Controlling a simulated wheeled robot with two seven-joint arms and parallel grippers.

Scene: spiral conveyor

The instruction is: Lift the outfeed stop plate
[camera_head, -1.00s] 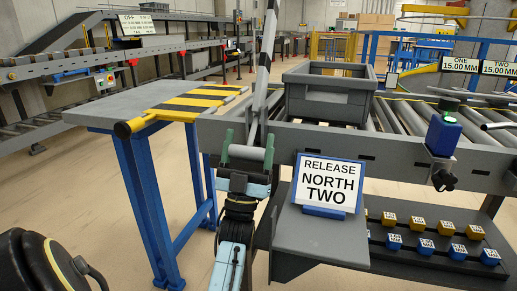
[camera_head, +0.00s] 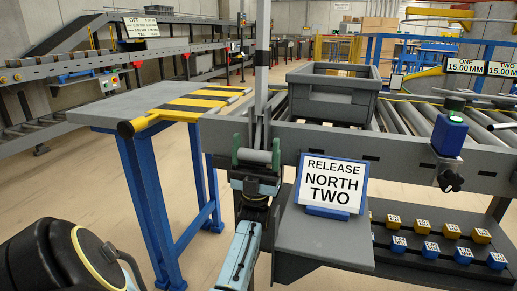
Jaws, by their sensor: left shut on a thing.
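A tall, narrow grey piece (camera_head: 262,62), which looks like the outfeed stop plate seen nearly edge-on, stands almost upright at the left end of the roller conveyor (camera_head: 398,118). A grey round bar (camera_head: 255,156) lies across near its foot; how the two join is hard to see. My left gripper (camera_head: 256,160) comes up from below, its green-tipped fingers on either side of the bar, shut on it. My right gripper is not in view.
A grey tote (camera_head: 331,95) sits on the rollers just right of the upright piece. A "RELEASE NORTH TWO" sign (camera_head: 331,186) stands close right of my left gripper. A blue-legged table (camera_head: 100,111) with yellow-black stripes is to the left. Coloured blocks (camera_head: 430,248) lie below the conveyor.

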